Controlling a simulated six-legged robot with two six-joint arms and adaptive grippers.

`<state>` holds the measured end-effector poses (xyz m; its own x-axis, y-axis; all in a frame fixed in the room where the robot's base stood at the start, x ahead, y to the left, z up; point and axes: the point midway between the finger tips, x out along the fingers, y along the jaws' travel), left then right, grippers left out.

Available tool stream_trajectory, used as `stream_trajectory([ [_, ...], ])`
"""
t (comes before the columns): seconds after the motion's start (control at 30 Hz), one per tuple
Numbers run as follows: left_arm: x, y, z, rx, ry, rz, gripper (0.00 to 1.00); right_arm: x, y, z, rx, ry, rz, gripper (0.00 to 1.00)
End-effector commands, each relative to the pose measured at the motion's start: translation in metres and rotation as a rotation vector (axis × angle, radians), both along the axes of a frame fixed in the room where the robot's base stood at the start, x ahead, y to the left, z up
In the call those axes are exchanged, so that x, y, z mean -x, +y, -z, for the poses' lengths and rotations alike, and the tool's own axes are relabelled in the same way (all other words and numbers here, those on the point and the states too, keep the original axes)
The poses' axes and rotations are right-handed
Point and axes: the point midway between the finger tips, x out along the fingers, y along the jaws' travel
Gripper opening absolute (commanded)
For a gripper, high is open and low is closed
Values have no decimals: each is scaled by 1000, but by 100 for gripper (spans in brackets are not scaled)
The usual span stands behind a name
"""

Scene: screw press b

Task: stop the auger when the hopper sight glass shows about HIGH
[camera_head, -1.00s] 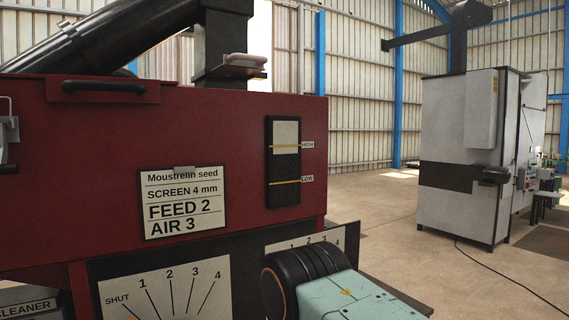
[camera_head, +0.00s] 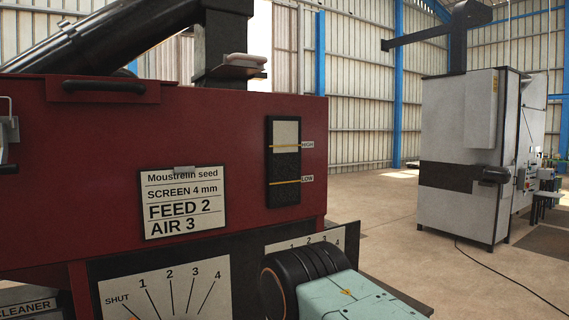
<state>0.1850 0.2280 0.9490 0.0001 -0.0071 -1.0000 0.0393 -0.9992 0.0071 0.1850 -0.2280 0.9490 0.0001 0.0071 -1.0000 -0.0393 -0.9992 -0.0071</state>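The hopper sight glass (camera_head: 284,162) is a tall dark-framed window on the red hopper (camera_head: 100,150). Its upper part is pale and its lower part is dark. The boundary lies at or just under the yellow HIGH line (camera_head: 285,147), well above the yellow LOW line (camera_head: 285,182). The black auger tube (camera_head: 120,35) slopes up from the left behind the hopper to a dark upright spout (camera_head: 226,30). No control for the auger can be made out for certain. Neither of my grippers is in view; a teal and black part of my arm shows at the bottom.
A card (camera_head: 183,203) on the hopper reads Moustrelin seed, SCREEN 4 mm, FEED 2, AIR 3. A scale plate (camera_head: 165,290) marked SHUT to 4 is below. A grey cabinet machine (camera_head: 462,150) stands at the right, with a cable on the open floor (camera_head: 385,225).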

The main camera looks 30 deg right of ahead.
Motion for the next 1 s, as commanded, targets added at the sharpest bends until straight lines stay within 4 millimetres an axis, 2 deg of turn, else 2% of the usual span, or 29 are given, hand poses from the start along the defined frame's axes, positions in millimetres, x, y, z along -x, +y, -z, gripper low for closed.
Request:
stream_trajectory([
  [0.07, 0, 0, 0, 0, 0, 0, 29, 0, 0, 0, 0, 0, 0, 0],
  [0.4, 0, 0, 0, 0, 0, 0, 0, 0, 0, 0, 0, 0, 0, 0],
  [1.0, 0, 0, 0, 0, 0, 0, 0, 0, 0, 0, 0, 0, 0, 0],
])
